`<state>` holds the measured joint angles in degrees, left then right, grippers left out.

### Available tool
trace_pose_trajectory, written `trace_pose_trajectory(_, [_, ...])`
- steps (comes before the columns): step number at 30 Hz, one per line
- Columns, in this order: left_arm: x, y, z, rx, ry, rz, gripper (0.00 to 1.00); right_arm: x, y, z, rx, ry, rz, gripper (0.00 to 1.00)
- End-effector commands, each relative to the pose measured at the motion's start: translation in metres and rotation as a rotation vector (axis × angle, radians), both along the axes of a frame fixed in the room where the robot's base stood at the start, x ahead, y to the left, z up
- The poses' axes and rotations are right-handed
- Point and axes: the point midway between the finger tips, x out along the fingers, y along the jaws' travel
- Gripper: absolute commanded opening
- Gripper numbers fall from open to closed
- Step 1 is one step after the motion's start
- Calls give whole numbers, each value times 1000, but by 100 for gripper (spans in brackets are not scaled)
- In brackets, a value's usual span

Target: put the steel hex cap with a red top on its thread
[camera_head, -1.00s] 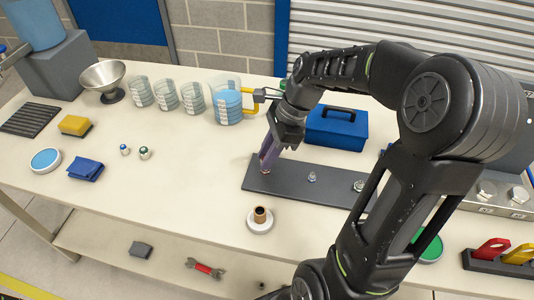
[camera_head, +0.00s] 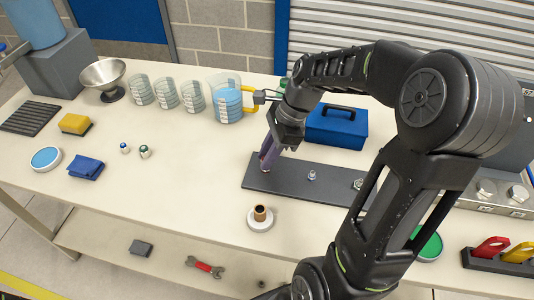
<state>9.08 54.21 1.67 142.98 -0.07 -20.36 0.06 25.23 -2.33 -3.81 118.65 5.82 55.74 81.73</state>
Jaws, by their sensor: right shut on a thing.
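The dark panel (camera_head: 290,184) lies on the bench, with a small metal thread fitting (camera_head: 312,175) near its middle and another (camera_head: 358,184) to the right, partly behind my arm. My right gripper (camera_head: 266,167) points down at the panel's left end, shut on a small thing. The fingers hide most of what is held, so I cannot make out its colour or whether it touches the thread there. My left gripper is out of view.
A blue toolbox (camera_head: 337,128) stands just behind the panel. Several beakers (camera_head: 193,97) and a metal bowl (camera_head: 103,77) stand at the back left. A white round base with a brown cylinder (camera_head: 260,216) is in front.

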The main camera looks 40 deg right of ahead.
Motion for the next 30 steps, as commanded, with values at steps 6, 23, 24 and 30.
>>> trace_pose_trajectory(6, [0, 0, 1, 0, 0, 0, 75, 0, 0, -2, 0, 0, 0, 0])
trace_pose_trajectory(23, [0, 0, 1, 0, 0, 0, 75, 0, 0, -2, 0, 0, 0, 44])
trace_pose_trajectory(24, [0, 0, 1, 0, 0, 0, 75, 0, 0, -2, 0, 0, 0, 47])
trace_pose_trajectory(30, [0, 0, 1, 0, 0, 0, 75, 0, 0, -2, 0, 1, 0, 49])
